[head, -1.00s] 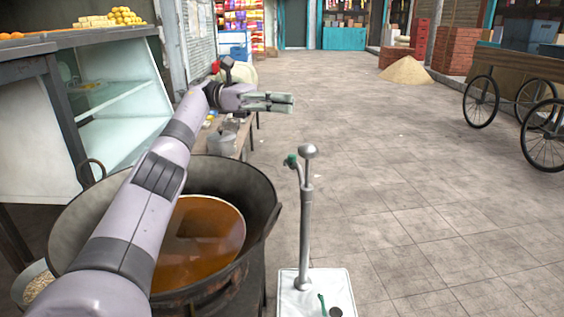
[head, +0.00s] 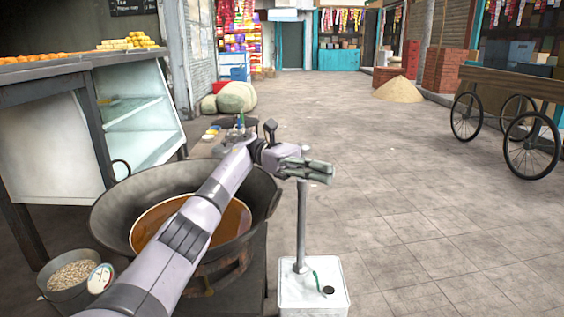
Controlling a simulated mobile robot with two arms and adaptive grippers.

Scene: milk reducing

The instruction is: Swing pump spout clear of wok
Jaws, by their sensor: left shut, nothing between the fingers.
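The oil pump is a grey upright post (head: 302,222) rising from a white square tin (head: 312,291) with a green piece and a dark cap on top. The pump's head and spout are mostly hidden behind my left gripper (head: 328,172). I cannot tell which way the spout points or whether the gripper touches it. My left gripper is shut and empty, level with the top of the post. The large dark wok (head: 112,216) holds brown-orange liquid (head: 236,219) and sits left of the pump. My left arm crosses in front of the wok. My right gripper is not in view.
A counter with a glass case (head: 130,112) is behind the wok on the left. A wheeled cart (head: 512,90) stands far right. The paved floor right of the pump is clear.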

